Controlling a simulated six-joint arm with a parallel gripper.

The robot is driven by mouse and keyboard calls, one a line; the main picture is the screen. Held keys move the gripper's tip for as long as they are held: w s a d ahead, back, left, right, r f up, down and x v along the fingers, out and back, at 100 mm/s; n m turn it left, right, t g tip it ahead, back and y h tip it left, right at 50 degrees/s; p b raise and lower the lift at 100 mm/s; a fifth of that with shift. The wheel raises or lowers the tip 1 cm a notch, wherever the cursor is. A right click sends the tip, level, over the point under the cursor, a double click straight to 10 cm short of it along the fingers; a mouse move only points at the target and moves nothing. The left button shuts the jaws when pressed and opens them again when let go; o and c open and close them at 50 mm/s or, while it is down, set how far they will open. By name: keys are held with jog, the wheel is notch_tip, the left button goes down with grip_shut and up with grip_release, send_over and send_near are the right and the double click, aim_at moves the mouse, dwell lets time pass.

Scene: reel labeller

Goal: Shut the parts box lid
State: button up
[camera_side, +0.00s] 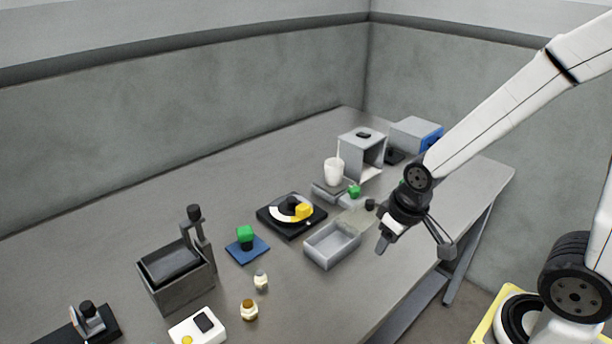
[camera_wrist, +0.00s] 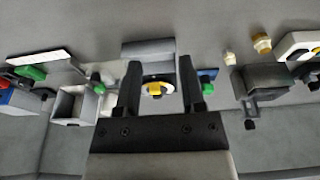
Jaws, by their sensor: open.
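The parts box (camera_side: 322,259) appears to be the light grey, open-topped box near the table's front edge in the side view, and its inside looks empty. A flat grey panel that looks like its lid (camera_side: 352,219) is tilted back off the right end, leaving the top open. My gripper (camera_side: 384,244) is to the right of the box, above the table's front edge and apart from it. In the wrist view my gripper (camera_wrist: 159,68) is open, with nothing between its fingers. A grey panel (camera_wrist: 148,48) shows beyond the fingertips; I cannot tell whether it is lid or box.
A black turntable with a yellow piece (camera_side: 303,211) stands behind the box. A blue pad with a green-topped part (camera_side: 246,238), small bottles (camera_side: 249,310) and a dark bin (camera_side: 178,297) are to the left. A grey housing (camera_side: 372,142) and white cup (camera_side: 333,172) stand behind right.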

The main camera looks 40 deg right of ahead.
jog(key=c, duration=0.3)
jog(key=shift+w+d, duration=0.15)
jog(key=shift+w, duration=0.05)
grip_shut()
jog(key=w+d+r+m+g+y, duration=0.1)
jog(key=w+d+m+g, duration=0.1)
jog(key=w+d+m, duration=1)
jog(key=w+d+m+y, duration=0.2)
jog(key=d+m, duration=0.6)
jog(key=d, duration=0.9)
jog(key=shift+w+f+y, duration=0.3)
jog(key=shift+w+y, duration=0.05)
jog(key=shift+y, duration=0.35)
